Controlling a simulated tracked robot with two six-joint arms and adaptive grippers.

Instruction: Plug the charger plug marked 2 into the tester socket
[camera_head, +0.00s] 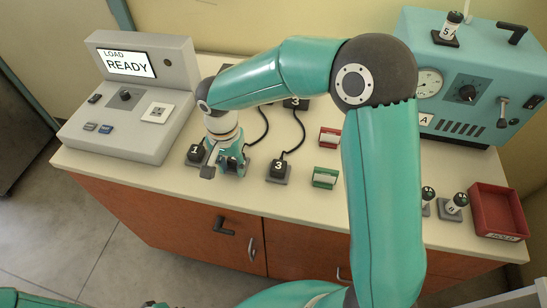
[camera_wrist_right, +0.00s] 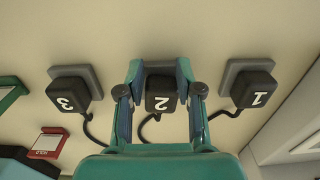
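The tester (camera_head: 120,140) stands at the left of the counter, its screen reading LOAD READY. Its white socket (camera_head: 157,112) is on the top face. My right gripper (camera_head: 213,165) points down at the counter, between plugs 1 and 3. In the wrist view the black charger plug marked 2 (camera_wrist_right: 161,94) sits on its grey stand between my fingers (camera_wrist_right: 160,75), which appear to close on its sides. In the head view my gripper hides plug 2. Plug 1 (camera_head: 195,153) and plug 3 (camera_head: 279,167) stand on either side, also in the wrist view (camera_wrist_right: 251,90). My left gripper is not in view.
Cords run back from the plugs. A red card holder (camera_head: 329,138) and a green one (camera_head: 325,178) lie right of plug 3. A teal machine (camera_head: 470,80), toggle-like pieces (camera_head: 453,206) and a red tray (camera_head: 497,212) fill the right side. Counter between plug 1 and the tester is narrow.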

